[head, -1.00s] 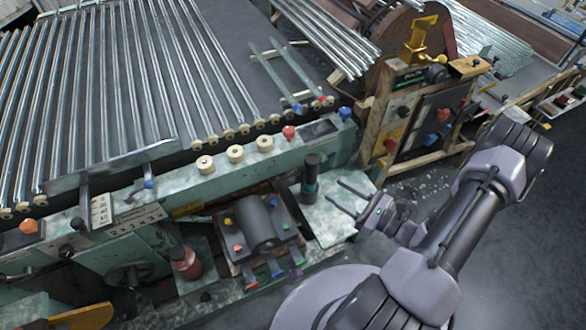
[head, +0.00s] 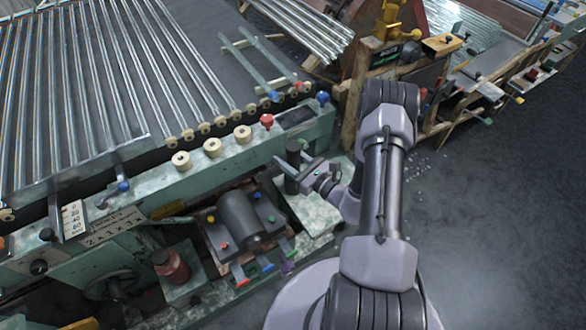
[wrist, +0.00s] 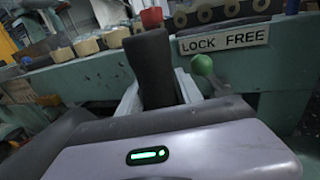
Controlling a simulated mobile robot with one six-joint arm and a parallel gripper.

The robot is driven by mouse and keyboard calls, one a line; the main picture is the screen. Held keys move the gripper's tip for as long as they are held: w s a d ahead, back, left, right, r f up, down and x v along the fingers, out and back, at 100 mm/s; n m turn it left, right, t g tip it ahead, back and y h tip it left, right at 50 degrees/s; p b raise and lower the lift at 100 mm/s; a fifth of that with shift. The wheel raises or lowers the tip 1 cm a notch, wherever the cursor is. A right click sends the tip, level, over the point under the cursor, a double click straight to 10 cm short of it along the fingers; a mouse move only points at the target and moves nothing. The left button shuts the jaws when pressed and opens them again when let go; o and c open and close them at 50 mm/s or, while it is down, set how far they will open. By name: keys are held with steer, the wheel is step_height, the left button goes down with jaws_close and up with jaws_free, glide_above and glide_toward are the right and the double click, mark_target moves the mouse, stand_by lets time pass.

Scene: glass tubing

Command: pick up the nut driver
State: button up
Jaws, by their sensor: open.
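A dark upright cylinder (head: 292,180) stands on the pale green ledge at the right end of the machine. It looks like a tool handle and may be the nut driver, but I cannot tell for sure. My gripper (head: 292,157) is open around or right beside it, with its fingers pointing left. In the wrist view a dark upright shape (wrist: 151,62), probably the same cylinder, rises between the pale fingers of my gripper (wrist: 158,90). Its lower part is hidden by my gripper body. I see no contact clearly.
A block with a dark roller (head: 238,218) and colored knobs sits left of the cylinder. A red bottle (head: 171,267) stands farther left. The machine's green front rail (head: 215,165) lies just behind. A "LOCK FREE" label (wrist: 224,38) and green knob (wrist: 202,65) are close behind the cylinder.

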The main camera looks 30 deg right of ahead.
steer(key=shift+w+r, duration=0.1)
steer(key=shift+w, duration=0.3)
jaws_close()
